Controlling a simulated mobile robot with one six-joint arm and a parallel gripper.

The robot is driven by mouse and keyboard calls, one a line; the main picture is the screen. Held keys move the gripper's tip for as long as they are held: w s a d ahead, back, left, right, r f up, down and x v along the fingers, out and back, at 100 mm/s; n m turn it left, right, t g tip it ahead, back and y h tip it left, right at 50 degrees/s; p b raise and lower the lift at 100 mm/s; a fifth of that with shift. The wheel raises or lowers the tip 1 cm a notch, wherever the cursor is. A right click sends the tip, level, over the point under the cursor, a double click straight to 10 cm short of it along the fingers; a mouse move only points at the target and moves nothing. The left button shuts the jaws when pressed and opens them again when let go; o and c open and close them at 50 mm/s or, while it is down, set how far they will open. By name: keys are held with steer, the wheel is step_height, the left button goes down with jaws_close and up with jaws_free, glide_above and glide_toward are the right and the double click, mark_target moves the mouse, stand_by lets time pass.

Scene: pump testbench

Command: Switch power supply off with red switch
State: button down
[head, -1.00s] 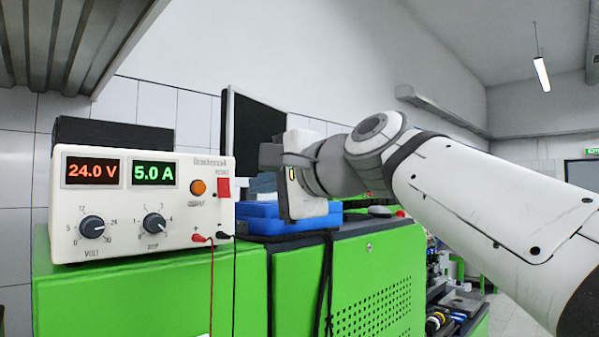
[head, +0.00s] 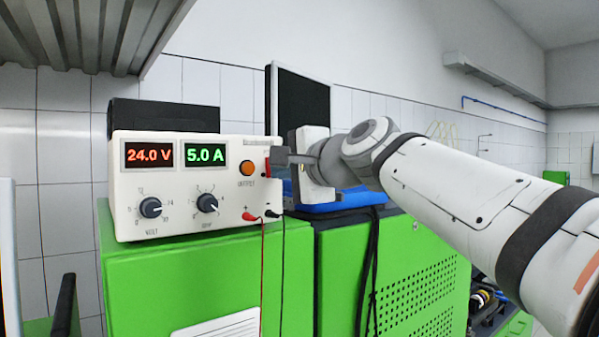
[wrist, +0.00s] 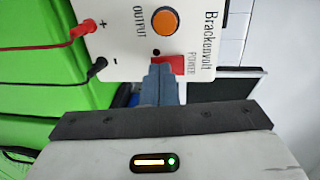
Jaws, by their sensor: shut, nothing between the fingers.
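The white power supply (head: 125,190) stands on a green cabinet, its displays lit at 24.0 V and 5.0 A. Its red switch (wrist: 180,65) is at the right of the front panel, under the POWER label in the wrist view. The round orange output button (wrist: 165,21) is beside it. My gripper (wrist: 160,70) is shut and empty, with its fingertips at the red switch, covering part of it. I cannot tell whether they touch it. In the head view my gripper (head: 272,157) hides most of the switch.
A red lead (head: 262,260) and a black lead (head: 283,250) hang from the panel's terminals below the switch. A blue box (head: 345,203) and a dark monitor (head: 303,100) are behind my gripper. The green cabinet (head: 180,275) fills the space below.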

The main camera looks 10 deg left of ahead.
steer(key=b, duration=0.3)
steer(key=f+t+y+b, duration=0.1)
steer(key=b, duration=0.2)
steer(key=shift+w+a+f, duration=0.15)
steer(key=shift+w+a, duration=0.05)
steer(key=shift+t+y+b, duration=0.3)
steer(key=shift+y+b, duration=0.1)
steer(key=shift+b, duration=0.75)
steer(key=shift+r, duration=0.35)
steer(key=shift+f, duration=0.1)
steer(key=b+v, duration=0.4)
steer(key=v, duration=1)
steer(key=shift+b, duration=0.3)
steer(key=shift+d, duration=0.1)
